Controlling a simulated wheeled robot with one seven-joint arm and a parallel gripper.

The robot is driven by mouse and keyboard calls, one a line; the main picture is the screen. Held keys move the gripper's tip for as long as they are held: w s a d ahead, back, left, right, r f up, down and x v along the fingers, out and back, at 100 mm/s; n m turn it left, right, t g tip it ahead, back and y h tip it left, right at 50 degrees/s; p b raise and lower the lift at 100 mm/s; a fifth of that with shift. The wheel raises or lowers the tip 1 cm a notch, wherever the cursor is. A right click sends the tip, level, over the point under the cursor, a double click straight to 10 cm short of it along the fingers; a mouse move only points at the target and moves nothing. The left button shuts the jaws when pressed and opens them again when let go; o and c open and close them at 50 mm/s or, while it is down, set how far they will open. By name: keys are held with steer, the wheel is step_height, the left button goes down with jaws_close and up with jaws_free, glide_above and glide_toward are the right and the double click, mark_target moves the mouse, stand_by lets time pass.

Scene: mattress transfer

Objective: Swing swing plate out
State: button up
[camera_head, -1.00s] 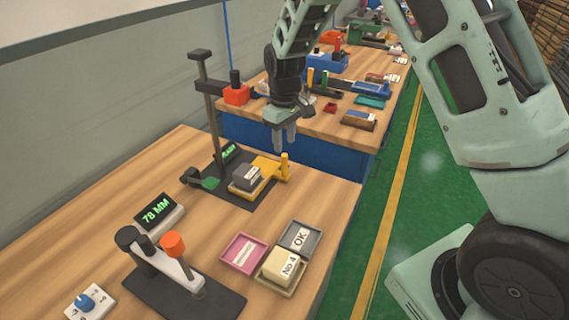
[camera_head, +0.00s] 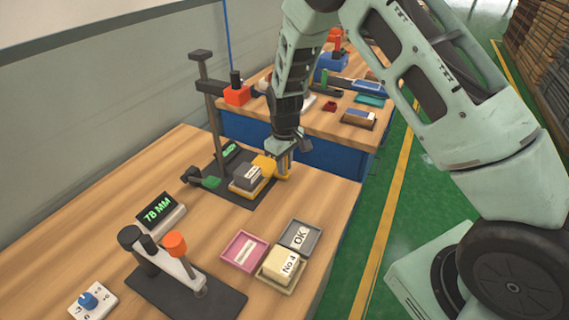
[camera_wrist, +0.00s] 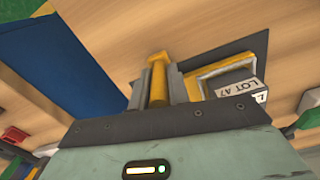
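The yellow swing plate (camera_head: 264,164) is on the dark fixture base, on the near wooden bench. A grey block with a white label (camera_head: 246,176) sits at its left end; the wrist view shows the label LOT A7 (camera_wrist: 236,88). The plate's upright yellow post (camera_wrist: 158,84) stands at its right end. My gripper (camera_head: 284,168) is lowered over the post, with one finger on each side of it in the wrist view. Whether the fingers press on the post or leave a small gap is not clear.
A dark column (camera_head: 211,110) with an arm rises behind the fixture, beside a green-handled part (camera_head: 206,181). Pink (camera_head: 243,249), grey OK (camera_head: 301,238) and No 4 (camera_head: 281,268) trays lie nearer, by a 78 MM display (camera_head: 158,213). A blue-sided bench (camera_head: 335,160) stands beyond.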

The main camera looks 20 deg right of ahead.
jaws_close()
steer(key=shift+d+n, duration=0.15)
steer(key=shift+n, duration=0.15)
steer(key=shift+w+d+n+b, duration=0.25)
steer(key=shift+d+n, duration=0.3)
steer(key=shift+n, duration=0.3)
steer(key=shift+w+d+n+b, duration=0.1)
steer(key=shift+w+d+n, duration=0.25)
steer(key=shift+d+n, duration=0.35)
steer(key=shift+w+d+n, duration=0.5)
steer(key=shift+w+n, duration=0.15)
steer(key=shift+n, duration=0.65)
steer(key=shift+w+d+n, duration=0.5)
steer(key=shift+w+n, duration=0.1)
steer(key=shift+n, duration=0.65)
steer(key=shift+w+d+n+p, duration=0.3)
steer(key=shift+w+n, duration=0.4)
steer(key=shift+n, duration=0.35)
steer(key=shift+w+d+n+p, duration=0.25)
steer(key=shift+w+n, duration=0.45)
steer(key=shift+n, duration=0.35)
steer(key=shift+w+n, duration=0.95)
steer(key=shift+n, duration=0.45)
steer(key=shift+w+r+n, duration=0.1)
steer(key=shift+w+n, duration=0.1)
steer(key=shift+n, duration=0.1)
steer(key=o, duration=0.6)
jaws_free()
